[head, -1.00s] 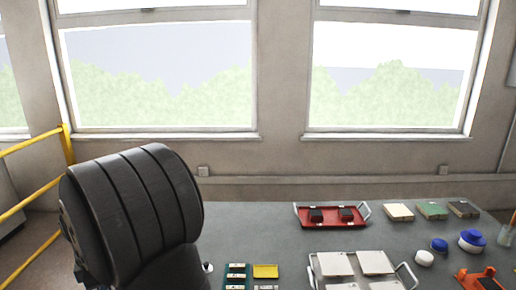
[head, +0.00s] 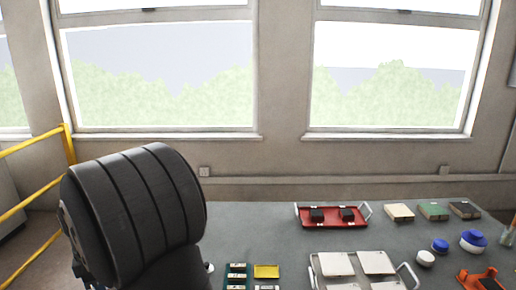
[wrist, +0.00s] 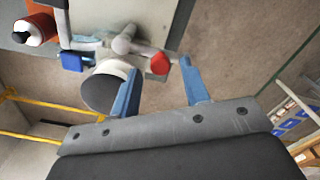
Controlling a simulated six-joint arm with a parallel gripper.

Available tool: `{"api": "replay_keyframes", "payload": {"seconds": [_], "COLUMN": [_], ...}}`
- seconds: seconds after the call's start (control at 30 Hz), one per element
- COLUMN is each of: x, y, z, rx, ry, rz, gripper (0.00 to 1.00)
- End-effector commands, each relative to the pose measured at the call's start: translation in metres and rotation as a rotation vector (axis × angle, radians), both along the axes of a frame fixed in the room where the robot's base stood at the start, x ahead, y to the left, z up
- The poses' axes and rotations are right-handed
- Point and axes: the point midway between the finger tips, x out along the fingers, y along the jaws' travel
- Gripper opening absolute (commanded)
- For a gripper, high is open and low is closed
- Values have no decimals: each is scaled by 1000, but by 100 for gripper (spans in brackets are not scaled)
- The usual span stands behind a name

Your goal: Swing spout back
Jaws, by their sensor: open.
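My gripper (wrist: 160,70) shows in the wrist view with two blue fingers spread wide, open and empty. A pale grey pipe fitting (wrist: 125,40), which looks like the spout, lies just beyond the fingertips. It has a short upright stub and a red round end (wrist: 160,63) that appears in the gap between the fingertips. I cannot tell whether a finger touches it. A white cup-like cylinder with a dark grey face (wrist: 105,87) sits beside the left finger and is partly hidden by it. In the head view the spout and my gripper are not visible.
A blue block (wrist: 75,61) and a red and white cylinder (wrist: 36,29) sit left of the pipe. Yellow rails (wrist: 45,107) stand below them. In the head view, the bench holds a red tray (head: 333,222), a white-handled tray (head: 313,268) and blue-lidded jars (head: 473,239).

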Motion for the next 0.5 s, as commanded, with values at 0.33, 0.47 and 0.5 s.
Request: {"api": "replay_keyframes", "payload": {"seconds": [0.33,0.47,0.5], "x": [0,0,0], "y": [0,0,0], "z": [30,39,42], "rx": [1,1,0], "ry": [-2,-1,0], "rz": [0,0,0], "gripper": [44,44,44]}}
